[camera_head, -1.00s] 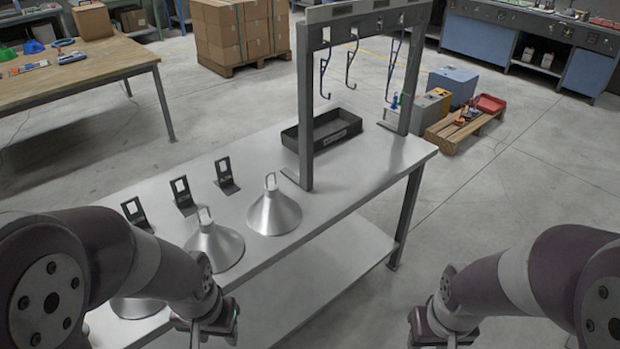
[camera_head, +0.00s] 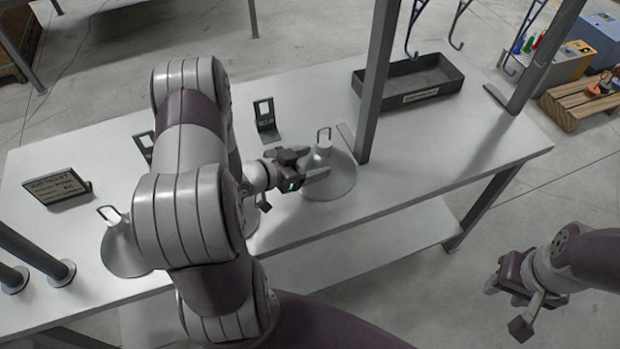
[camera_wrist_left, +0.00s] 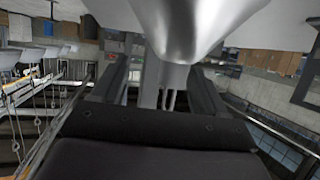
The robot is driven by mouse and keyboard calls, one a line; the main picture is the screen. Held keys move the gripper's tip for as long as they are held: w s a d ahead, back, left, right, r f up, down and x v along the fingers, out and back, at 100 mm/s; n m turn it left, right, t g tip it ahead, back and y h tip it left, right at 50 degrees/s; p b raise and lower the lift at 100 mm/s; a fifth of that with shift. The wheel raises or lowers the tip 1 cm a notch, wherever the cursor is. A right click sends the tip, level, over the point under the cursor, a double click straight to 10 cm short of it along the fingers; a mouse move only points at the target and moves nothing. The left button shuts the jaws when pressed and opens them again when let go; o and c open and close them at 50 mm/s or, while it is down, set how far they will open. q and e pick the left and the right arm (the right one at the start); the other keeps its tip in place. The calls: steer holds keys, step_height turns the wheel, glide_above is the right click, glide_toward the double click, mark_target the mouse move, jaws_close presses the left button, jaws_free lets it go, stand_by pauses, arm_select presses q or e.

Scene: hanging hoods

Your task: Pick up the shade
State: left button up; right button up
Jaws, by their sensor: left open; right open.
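Three silver cone-shaped shades with wire loop handles stand on the grey table (camera_head: 400,190). The right shade (camera_head: 335,182) is beside my left gripper (camera_head: 312,164), which is open with its fingers at the shade's upper left side in the head view. In the left wrist view, a smooth silver cone (camera_wrist_left: 195,25) fills the top centre, with its loop between the open fingers (camera_wrist_left: 160,85); contact cannot be told. The left shade (camera_head: 118,250) is partly behind my left arm, and the middle shade is mostly hidden by it. My right gripper (camera_head: 512,282) is open and empty, off the table's front.
A frame post (camera_head: 378,80) rises just right of the right shade, with hooks (camera_head: 460,22) hanging from the frame. A black tray (camera_head: 408,84) lies behind. Small black stands (camera_head: 266,118) and a card sign (camera_head: 58,187) line the back.

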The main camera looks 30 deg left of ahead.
arm_select(q)
steer(key=shift+w+d+f, duration=0.1)
steer(key=shift+w+f, duration=0.1)
steer(key=shift+w, duration=0.25)
steer(key=shift+w+d+f, duration=0.1)
steer(key=shift+w+f, duration=0.1)
steer(key=shift+w, duration=0.2)
steer(key=shift+s+a+r, duration=0.1)
steer(key=shift+s+r, duration=0.05)
steer(key=shift+s, duration=0.1)
steer(key=shift+c, duration=0.3)
steer(key=c, duration=1.1)
steer(key=shift+a, duration=0.15)
jaws_close()
steer(key=shift+s, duration=0.1)
